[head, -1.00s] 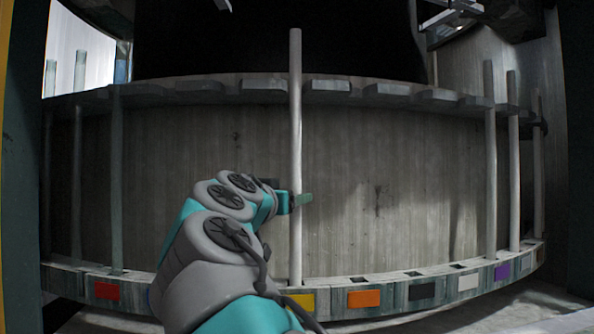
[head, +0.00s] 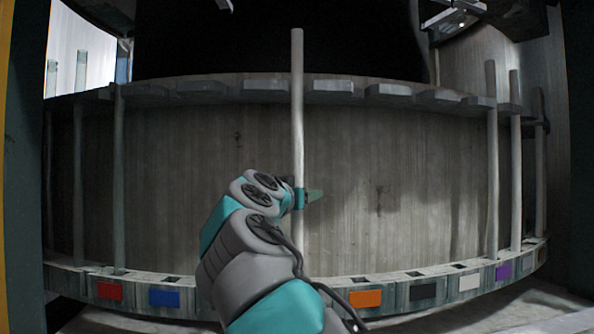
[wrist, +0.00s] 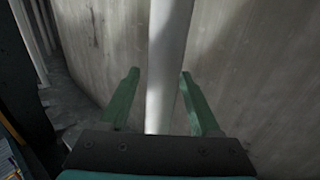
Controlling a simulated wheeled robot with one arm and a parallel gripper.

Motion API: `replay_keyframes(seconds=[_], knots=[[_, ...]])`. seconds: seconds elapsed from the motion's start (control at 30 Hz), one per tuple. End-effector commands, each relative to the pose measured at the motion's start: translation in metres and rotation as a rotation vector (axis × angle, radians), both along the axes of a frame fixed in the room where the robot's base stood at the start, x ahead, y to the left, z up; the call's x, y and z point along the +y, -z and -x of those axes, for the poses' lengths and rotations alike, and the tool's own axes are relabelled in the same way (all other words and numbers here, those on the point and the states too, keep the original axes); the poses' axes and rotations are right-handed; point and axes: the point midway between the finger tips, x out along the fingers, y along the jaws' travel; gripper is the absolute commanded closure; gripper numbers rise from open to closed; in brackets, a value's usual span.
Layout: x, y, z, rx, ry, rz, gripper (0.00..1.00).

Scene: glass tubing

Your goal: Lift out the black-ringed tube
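A tall pale tube (head: 298,100) stands upright in the middle of the curved rack, its foot hidden behind my arm. It also shows in the wrist view (wrist: 168,60), between the two fingers in the picture, with a gap on each side. My gripper (wrist: 159,73) is open and empty. In the head view my gripper (head: 309,197) is at about mid-height of this tube, with a green finger showing just right of it. Other tubes stand at the right (head: 516,160) and left (head: 119,180). I cannot make out a black ring on any tube.
The rack's lower rail (head: 390,302) carries coloured labels, including red (head: 109,290), blue (head: 165,298), orange (head: 365,299) and black (head: 423,291). A notched upper rail (head: 415,97) runs before a grey wall (head: 380,180). Several slots right of the middle tube are empty.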

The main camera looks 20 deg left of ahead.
Motion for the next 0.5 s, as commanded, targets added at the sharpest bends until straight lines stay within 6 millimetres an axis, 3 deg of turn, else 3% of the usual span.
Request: replay_keyframes(seconds=[0.07, 0.5], knots=[[0.0001, 0.0000, 0.0001, 0.000, 0.000, 0.000, 0.47], [0.0002, 0.0000, 0.0002, 0.000, -0.001, -0.001, 0.96]])
